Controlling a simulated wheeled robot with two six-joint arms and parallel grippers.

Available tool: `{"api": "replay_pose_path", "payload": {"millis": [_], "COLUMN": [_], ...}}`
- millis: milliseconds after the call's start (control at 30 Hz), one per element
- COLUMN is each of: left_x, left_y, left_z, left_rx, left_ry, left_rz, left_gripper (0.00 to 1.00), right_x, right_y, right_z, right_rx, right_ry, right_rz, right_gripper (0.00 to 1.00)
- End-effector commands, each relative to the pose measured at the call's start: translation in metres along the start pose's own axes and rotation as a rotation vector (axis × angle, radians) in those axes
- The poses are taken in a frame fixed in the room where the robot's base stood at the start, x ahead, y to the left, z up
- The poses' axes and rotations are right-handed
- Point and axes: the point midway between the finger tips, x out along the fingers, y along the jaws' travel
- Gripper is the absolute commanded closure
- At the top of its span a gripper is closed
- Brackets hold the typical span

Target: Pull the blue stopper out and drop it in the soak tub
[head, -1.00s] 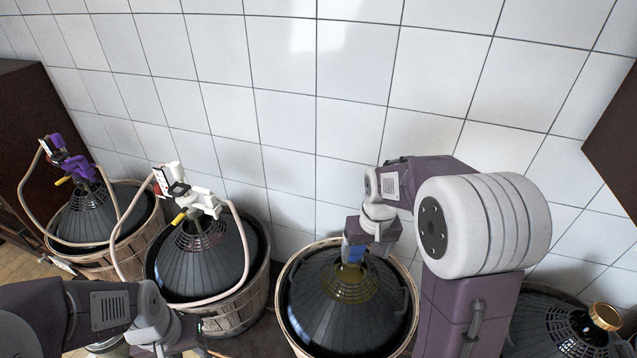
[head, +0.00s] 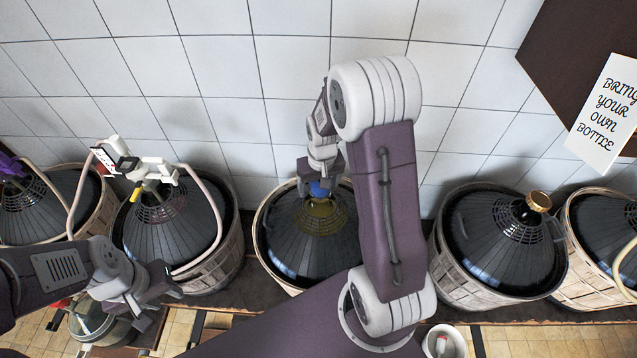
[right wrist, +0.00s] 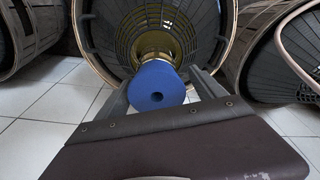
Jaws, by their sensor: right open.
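The blue stopper (head: 319,189) sits at the neck of the wicker-basketed demijohn (head: 285,240) with the yellow collar, in the middle of the head view. In the right wrist view the stopper (right wrist: 156,84) shows its round end with a small hole. My right gripper (head: 322,180) is open, its fingers (right wrist: 160,92) on either side of the stopper. Whether they touch it is unclear. My left gripper (head: 160,306) is open and empty at the lower left. I cannot tell which vessel is the soak tub: a glass vessel (head: 90,326) or a white pot (head: 460,340).
Demijohns with a white tap fitting (head: 150,172) and a purple one (head: 10,166) stand left. One with a gold cap (head: 538,201) stands right, with another beyond it. The tiled wall is close behind. A sign (head: 610,115) hangs upper right.

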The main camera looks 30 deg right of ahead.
Motion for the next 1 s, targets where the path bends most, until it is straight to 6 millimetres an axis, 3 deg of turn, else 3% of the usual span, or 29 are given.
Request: {"api": "replay_pose_path", "payload": {"millis": [267, 367, 500, 533, 1000], "left_x": [-0.001, -0.001, -0.001, -0.001, -0.013], "left_y": [0.0, 0.0, 0.0, 0.0, 0.0], "left_z": [0.0, 0.0, 0.0, 0.0, -0.001], "left_rx": [0.0, 0.0, 0.0, 0.0, 0.0], "left_ry": [0.0, 0.0, 0.0, 0.0, 0.0], "left_rz": [0.0, 0.0, 0.0, 0.0, 0.0], "left_gripper": [0.64, 0.64, 0.64, 0.64, 0.64], "right_x": [0.004, 0.004, 0.004, 0.004, -0.01], "right_y": [0.0, 0.0, 0.0, 0.0, 0.0], "right_z": [0.0, 0.0, 0.0, 0.0, -0.002], "right_rx": [0.0, 0.0, 0.0, 0.0, 0.0], "right_ry": [0.0, 0.0, 0.0, 0.001, 0.001], "right_rz": [0.0, 0.0, 0.0, 0.0, 0.0], "right_gripper": [0.21, 0.43, 0.82, 0.86, 0.86]}}
